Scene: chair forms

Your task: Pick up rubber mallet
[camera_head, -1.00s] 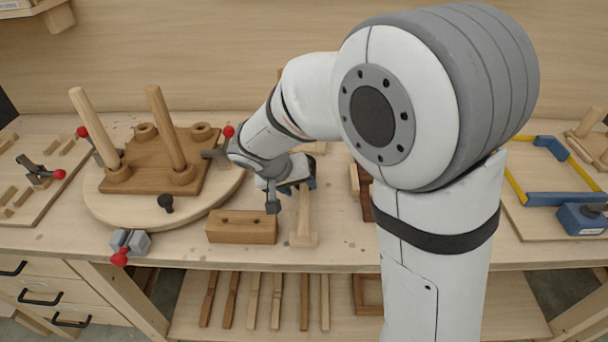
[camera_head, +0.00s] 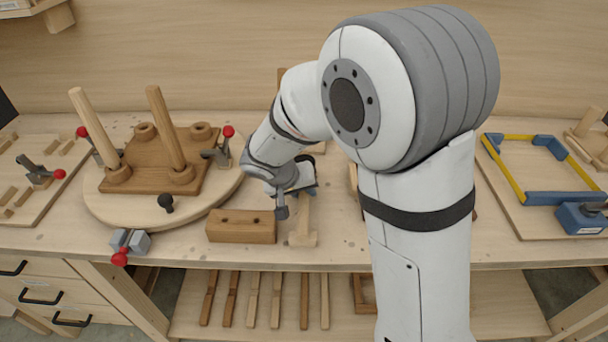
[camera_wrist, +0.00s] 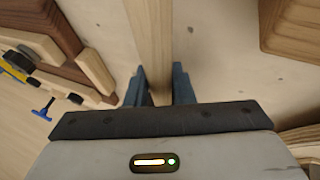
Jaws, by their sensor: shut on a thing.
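A pale wooden bar (camera_head: 303,219) with a wider block-like near end lies on the workbench. In the wrist view the bar (camera_wrist: 150,38) runs from the top edge down between the dark blue fingers of my gripper (camera_wrist: 160,86). My gripper is shut on this bar. In the head view my gripper (camera_head: 300,192) is low at the bar's far part and hides it. I see no distinct dark rubber head; the bar looks like a handle, but I cannot tell for sure that it is the mallet's.
A brown block (camera_head: 241,227) with two holes sits just left of the bar. A round board (camera_head: 100,209) with pegs and red-knobbed clamps is further left. A blue and yellow frame (camera_head: 520,170) lies at the right.

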